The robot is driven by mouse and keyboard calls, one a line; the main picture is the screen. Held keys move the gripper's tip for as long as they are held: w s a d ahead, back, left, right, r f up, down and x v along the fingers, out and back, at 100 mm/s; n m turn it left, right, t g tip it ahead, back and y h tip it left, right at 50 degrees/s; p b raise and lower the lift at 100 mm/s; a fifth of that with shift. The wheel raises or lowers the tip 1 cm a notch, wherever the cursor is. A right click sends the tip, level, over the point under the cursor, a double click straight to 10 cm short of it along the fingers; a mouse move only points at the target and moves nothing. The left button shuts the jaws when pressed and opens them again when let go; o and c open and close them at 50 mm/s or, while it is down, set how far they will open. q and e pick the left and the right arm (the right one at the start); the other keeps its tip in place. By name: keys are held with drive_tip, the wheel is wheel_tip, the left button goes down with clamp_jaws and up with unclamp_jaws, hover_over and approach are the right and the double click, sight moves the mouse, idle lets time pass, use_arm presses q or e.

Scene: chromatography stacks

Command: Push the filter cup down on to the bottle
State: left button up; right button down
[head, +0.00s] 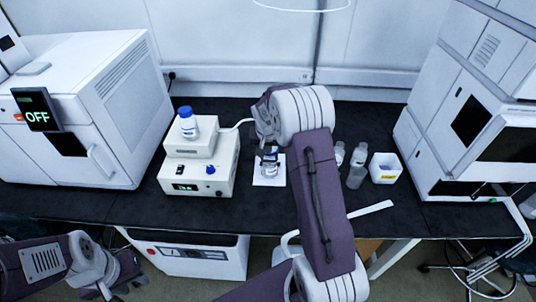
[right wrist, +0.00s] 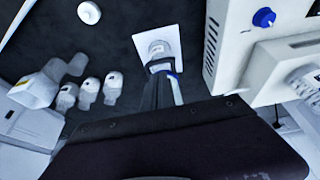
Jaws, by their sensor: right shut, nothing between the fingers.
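A clear glass bottle (head: 270,167) stands on a white square mat (head: 268,181) in the middle of the bench. My right gripper (head: 268,148) is shut and empty, directly above the bottle, pointing down. Its fingers (right wrist: 160,68) also show in the right wrist view, in front of a pale round top (right wrist: 158,47) over the mat (right wrist: 172,36). The fingers and wrist hide much of the filter cup, so I cannot tell how it sits on the bottle or whether they touch it. My left gripper (head: 122,278) hangs low at the left, away from the bench top; its fingers are unclear.
Left of the mat is a white pump unit (head: 202,168) with a blue-capped bottle (head: 188,124) on top. To the right are clear bottles (head: 357,168) and a white box (head: 384,167). Large white instruments (head: 110,110) flank both sides.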

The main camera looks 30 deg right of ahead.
drive_tip(key=v, duration=0.5)
drive_tip(key=shift+r, duration=0.25)
